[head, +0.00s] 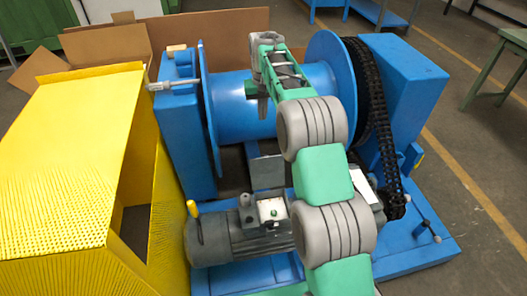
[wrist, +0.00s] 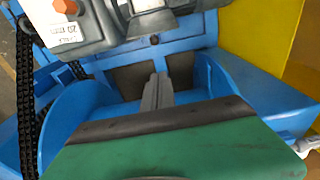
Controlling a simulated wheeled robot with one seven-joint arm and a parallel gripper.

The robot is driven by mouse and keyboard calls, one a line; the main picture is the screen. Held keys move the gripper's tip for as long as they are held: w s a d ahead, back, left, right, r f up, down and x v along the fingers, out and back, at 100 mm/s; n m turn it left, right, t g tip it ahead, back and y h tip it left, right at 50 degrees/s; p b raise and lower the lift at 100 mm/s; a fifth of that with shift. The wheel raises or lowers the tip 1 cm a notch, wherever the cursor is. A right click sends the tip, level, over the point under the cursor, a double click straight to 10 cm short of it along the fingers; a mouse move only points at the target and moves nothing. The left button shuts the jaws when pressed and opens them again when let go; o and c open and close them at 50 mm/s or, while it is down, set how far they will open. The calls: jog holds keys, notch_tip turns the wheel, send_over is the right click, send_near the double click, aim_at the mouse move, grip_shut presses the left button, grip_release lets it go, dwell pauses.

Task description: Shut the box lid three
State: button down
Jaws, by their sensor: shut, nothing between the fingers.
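A brown cardboard box stands behind the blue drum in the head view, mostly hidden. Its flaps are spread open: a broad flap (head: 205,32) at the back, another flap (head: 105,46) to its left, and a low flap (head: 38,68) at the far left. I cannot tell which one is lid three. My gripper (head: 262,108) points down in front of the blue drum (head: 235,115), apart from the flaps. In the wrist view its fingers (wrist: 158,92) are together and empty. The wrist view does not clearly show the flaps.
A yellow perforated guard (head: 65,175) stands at the left. A black chain (head: 375,110) runs at the drum's right. A grey motor (head: 240,235) sits below my arm. Open floor (head: 450,100) lies to the right.

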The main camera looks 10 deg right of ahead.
jog(key=w+f, duration=0.2)
jog(key=f, duration=0.7)
jog(key=w+f, duration=0.2)
jog(key=f, duration=0.8)
jog(key=shift+g, duration=0.3)
jog(key=shift+s+d+r, duration=0.1)
jog(key=shift+s+r, duration=0.15)
jog(key=shift+s, duration=0.4)
jog(key=shift+s+r, duration=0.25)
jog(key=shift+s, duration=0.45)
jog(key=shift+s+d+r, duration=0.1)
jog(key=shift+s+r, duration=0.15)
jog(key=shift+s, duration=0.4)
jog(key=shift+s+r, duration=0.1)
